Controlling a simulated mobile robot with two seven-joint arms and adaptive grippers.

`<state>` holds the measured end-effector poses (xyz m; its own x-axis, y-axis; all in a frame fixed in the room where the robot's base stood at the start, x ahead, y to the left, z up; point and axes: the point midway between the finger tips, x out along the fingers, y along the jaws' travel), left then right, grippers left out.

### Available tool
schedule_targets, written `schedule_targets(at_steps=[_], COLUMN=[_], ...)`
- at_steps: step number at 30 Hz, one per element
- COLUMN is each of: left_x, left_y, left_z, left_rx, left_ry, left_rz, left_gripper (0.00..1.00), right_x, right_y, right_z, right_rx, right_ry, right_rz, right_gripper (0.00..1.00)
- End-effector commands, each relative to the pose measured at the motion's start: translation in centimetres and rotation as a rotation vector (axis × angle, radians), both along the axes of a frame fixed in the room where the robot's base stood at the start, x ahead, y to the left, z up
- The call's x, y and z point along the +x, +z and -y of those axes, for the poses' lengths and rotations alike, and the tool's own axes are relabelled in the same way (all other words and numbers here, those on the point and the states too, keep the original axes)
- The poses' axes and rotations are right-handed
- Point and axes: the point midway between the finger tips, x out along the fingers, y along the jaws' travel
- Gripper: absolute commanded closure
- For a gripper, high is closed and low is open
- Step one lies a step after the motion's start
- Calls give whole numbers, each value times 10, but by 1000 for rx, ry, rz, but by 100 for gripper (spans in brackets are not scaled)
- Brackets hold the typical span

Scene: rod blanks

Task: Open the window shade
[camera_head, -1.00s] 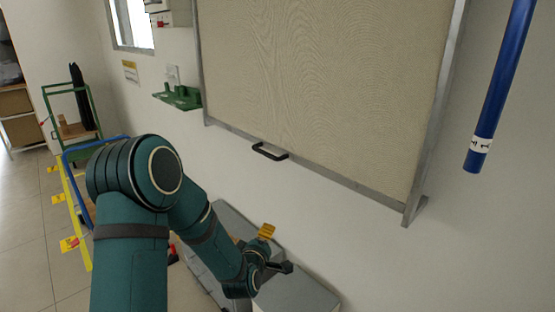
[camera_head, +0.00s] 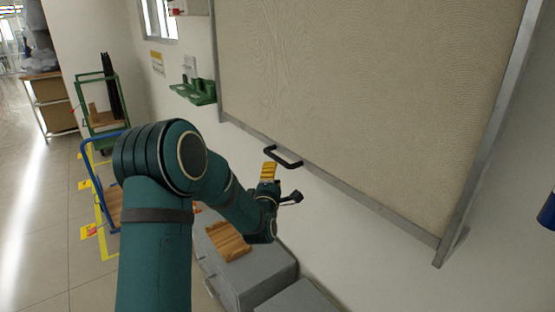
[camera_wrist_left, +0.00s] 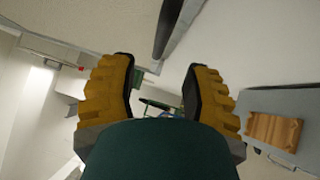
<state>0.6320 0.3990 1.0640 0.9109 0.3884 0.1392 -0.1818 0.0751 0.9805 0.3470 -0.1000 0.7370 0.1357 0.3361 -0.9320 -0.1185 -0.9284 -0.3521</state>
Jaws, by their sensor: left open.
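The window shade (camera_head: 340,95) is a large beige panel in a grey metal frame on the wall, and it hangs down. A black handle (camera_head: 283,160) sits on its bottom rail. My left gripper (camera_head: 270,172) has yellow fingers and is just below and left of the handle in the head view. In the left wrist view my gripper (camera_wrist_left: 160,85) is open with nothing between its fingers. A dark bar, which looks like the handle (camera_wrist_left: 178,22), shows ahead of the fingertips, toward the right one. I cannot tell whether they touch. My right gripper is out of view.
Grey cabinets (camera_head: 262,270) stand against the wall below, with a wooden tray (camera_head: 229,241) on top. A green shelf (camera_head: 196,92) juts from the wall left of the shade. A blue pipe (camera_head: 547,212) is at the right edge. Carts stand at the left.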

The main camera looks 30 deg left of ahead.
Motion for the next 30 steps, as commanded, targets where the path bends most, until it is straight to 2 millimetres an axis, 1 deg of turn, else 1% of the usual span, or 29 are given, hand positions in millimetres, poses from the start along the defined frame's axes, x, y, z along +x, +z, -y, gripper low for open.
schedule_targets(at_steps=[1, 6, 12, 18, 27, 28, 29, 30], left_x=[10, 39, 63, 74, 75, 75, 75, 75], left_y=[1, 6, 9, 11, 11, 11, 11, 11], left_z=[-4, -16, -26, -31, -32, -32, -32, -32], left_rx=[1, 2, 1, 1, 1, 1, 1, 1], left_ry=[0, -1, -1, -1, -1, -1, -1, -1], left_rz=[1, 0, 1, 0, -1, -1, -1, -1], left_gripper=[52, 52, 52, 52, 52, 56, 67, 81], right_x=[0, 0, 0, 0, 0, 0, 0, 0], right_y=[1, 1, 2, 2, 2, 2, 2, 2], right_z=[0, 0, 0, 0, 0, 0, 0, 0], right_rx=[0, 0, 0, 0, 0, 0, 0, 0], right_ry=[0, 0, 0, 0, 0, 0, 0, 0], right_rz=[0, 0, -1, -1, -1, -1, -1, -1], right_gripper=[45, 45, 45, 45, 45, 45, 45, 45])
